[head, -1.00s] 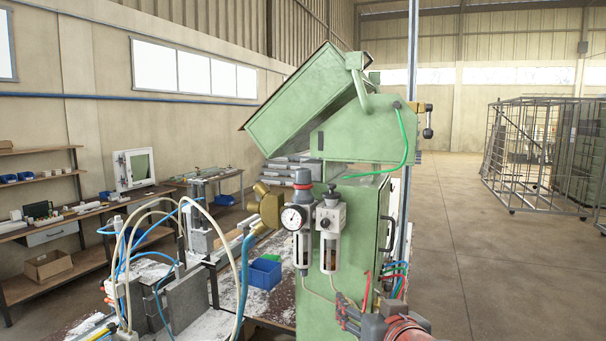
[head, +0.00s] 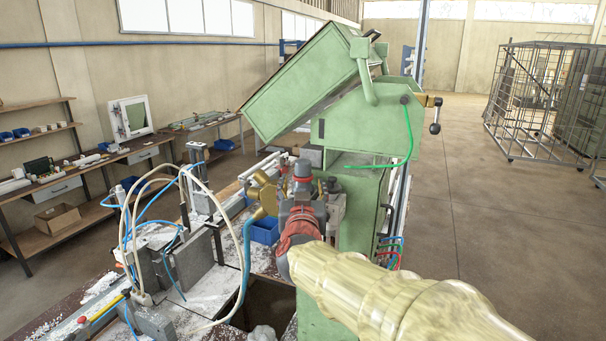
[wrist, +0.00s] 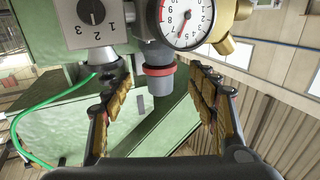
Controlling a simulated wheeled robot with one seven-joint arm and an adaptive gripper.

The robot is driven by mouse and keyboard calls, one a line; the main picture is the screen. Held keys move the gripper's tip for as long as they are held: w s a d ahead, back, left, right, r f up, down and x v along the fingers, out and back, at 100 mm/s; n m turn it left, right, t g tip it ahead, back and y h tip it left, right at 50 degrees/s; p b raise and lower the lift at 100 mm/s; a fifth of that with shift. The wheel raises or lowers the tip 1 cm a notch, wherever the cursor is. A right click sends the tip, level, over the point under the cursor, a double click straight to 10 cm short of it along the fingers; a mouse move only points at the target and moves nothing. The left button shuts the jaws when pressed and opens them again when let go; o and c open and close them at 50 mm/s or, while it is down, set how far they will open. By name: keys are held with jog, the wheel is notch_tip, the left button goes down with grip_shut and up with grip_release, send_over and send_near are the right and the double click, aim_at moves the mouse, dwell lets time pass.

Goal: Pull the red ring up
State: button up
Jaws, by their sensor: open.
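The red ring (wrist: 159,70) sits around the dark grey regulator knob (wrist: 161,84) in the wrist view. It also shows in the head view as a small red band (head: 302,179). My gripper (wrist: 160,108) is open, with its tan-padded fingers on either side of the knob and a gap on each side. The ring lies between and slightly beyond the fingertips, and nothing is held. In the head view my arm hides most of the regulator and its gauge.
The pressure gauge (wrist: 187,18) and a brass fitting (wrist: 228,22) sit close beside the ring. A second grey knob with numbers (wrist: 92,14) is at the left. The green machine body (head: 362,205) stands right behind. A green hose (wrist: 38,160) curves at the lower left.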

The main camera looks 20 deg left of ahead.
aim_at(303, 179)
jog(key=shift+p+x, duration=0.45)
jog(key=shift+x, duration=1.95)
jog(key=c, duration=0.3)
jog(key=c, duration=1.1)
jog(key=shift+r, duration=0.1)
grip_shut()
